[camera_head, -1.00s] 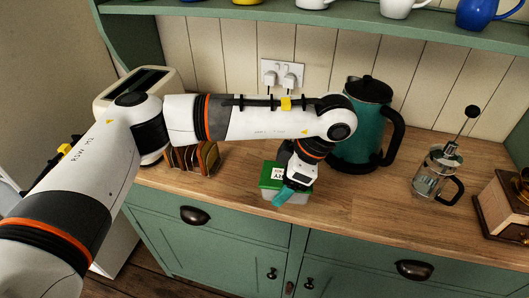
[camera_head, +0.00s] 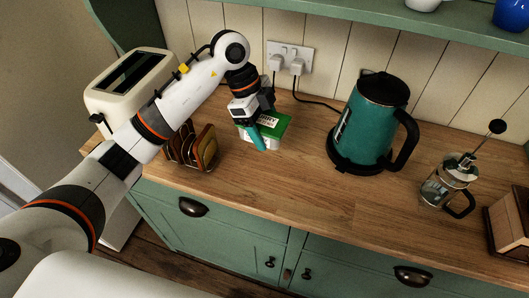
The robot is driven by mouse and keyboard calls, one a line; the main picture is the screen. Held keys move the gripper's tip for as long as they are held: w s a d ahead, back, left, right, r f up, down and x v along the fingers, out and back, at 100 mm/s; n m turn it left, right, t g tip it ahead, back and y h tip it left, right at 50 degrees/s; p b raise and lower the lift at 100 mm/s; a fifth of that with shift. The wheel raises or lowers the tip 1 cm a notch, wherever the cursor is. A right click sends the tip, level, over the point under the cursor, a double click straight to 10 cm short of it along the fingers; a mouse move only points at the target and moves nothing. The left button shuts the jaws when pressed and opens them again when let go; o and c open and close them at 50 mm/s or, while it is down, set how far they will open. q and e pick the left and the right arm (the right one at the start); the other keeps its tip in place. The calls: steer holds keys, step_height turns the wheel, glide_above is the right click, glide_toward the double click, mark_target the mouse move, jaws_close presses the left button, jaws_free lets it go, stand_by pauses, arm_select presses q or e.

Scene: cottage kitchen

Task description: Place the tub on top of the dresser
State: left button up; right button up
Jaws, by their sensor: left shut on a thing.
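The tub (camera_head: 274,125) has a green lid with a white label and a pale body. It is between the toast rack and the kettle, over the back part of the dresser's wooden top (camera_head: 290,190). My left gripper (camera_head: 258,133) is shut on the tub from above, with a teal finger across its near left side. The gripper hides part of the lid. I cannot tell whether the tub's base touches the wood. My right gripper is not in view.
A cream toaster (camera_head: 140,85) and a toast rack with toast (camera_head: 193,150) stand left. A teal kettle (camera_head: 370,125), a glass cafetiere (camera_head: 447,185) and a wooden grinder (camera_head: 510,222) stand right. Sockets (camera_head: 290,57) are behind. The front middle is clear.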

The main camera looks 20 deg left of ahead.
mark_target(270, 164)
arm_select(q)
steer(key=shift+w+a+f+n, duration=0.1)
steer(key=shift+a+f+n, duration=0.05)
steer(key=shift+n, duration=0.25)
step_height(270, 164, down, 10)
steer(key=shift+r+p, duration=0.25)
steer(key=shift+p, duration=0.5)
steer(key=o, duration=1.2)
steer(key=shift+c, duration=0.2)
steer(key=v, duration=0.4)
steer(key=b+v, duration=0.1)
steer(key=v, duration=0.7)
steer(key=shift+s, duration=0.3)
